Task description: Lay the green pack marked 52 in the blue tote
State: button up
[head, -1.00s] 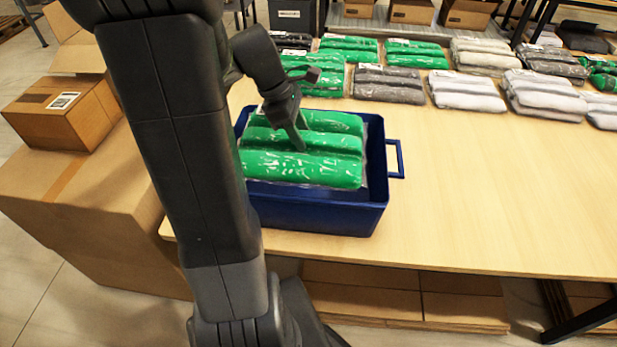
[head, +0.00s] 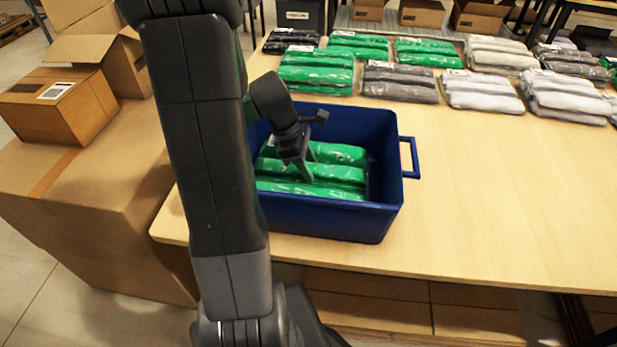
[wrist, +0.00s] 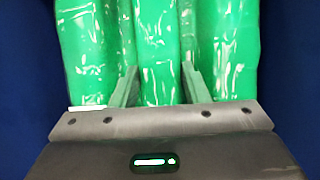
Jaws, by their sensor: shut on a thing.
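The blue tote (head: 330,218) stands near the left front edge of the table. A green pack (head: 330,172) in clear wrap lies down inside the tote walls, below the rim. My gripper (head: 306,176) reaches into the tote and is shut on the pack's middle roll. In the wrist view my gripper (wrist: 160,88) has one finger on each side of the middle roll of the green pack (wrist: 160,45), with blue tote walls at both sides. No number can be read on the pack. Whether it touches the tote floor is hidden.
Rows of wrapped packs lie behind the tote: green packs (head: 316,72), a dark grey pack (head: 400,82) and a light grey pack (head: 482,92). Cardboard boxes (head: 58,105) stand at the left. The table right of the tote (head: 500,190) is clear.

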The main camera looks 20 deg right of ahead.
jog(key=shift+f, duration=1.9)
jog(key=shift+b, duration=0.3)
jog(key=shift+f, duration=0.2)
jog(key=o, duration=1.1)
jog(key=shift+r, duration=0.15)
jog(key=p+v, duration=0.1)
jog(key=v, duration=1.1)
jog(key=shift+r+p, duration=0.1)
jog(key=shift+p, duration=0.3)
jog(key=shift+r, duration=0.1)
